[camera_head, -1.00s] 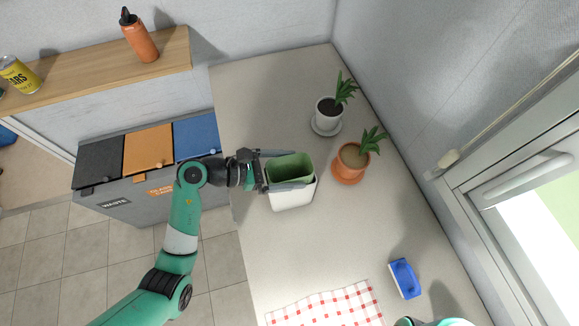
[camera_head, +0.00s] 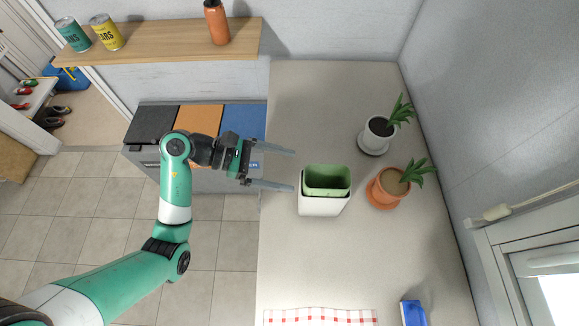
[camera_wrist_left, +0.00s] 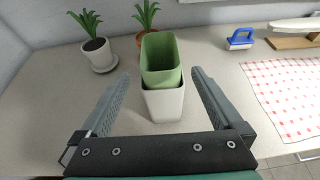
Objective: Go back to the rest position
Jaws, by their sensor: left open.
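My left gripper (camera_head: 292,169) is open and empty in the head view. Its fingers point right, toward a white pot (camera_head: 322,206) with a green container (camera_head: 327,180) nested in it on the counter. The fingertips are just left of this pot and apart from it. In the left wrist view the white pot (camera_wrist_left: 163,104) and green container (camera_wrist_left: 160,58) stand upright ahead, seen between the two open fingers. My right gripper is not in view.
The counter (camera_head: 300,265) holds a white potted plant (camera_head: 378,135), an orange potted plant (camera_head: 387,188), a blue brush (camera_head: 413,313) and a checkered cloth (camera_head: 320,317). Waste bins with black, orange and blue lids (camera_head: 243,121) stand left of the counter. A shelf (camera_head: 165,42) holds cans and a bottle.

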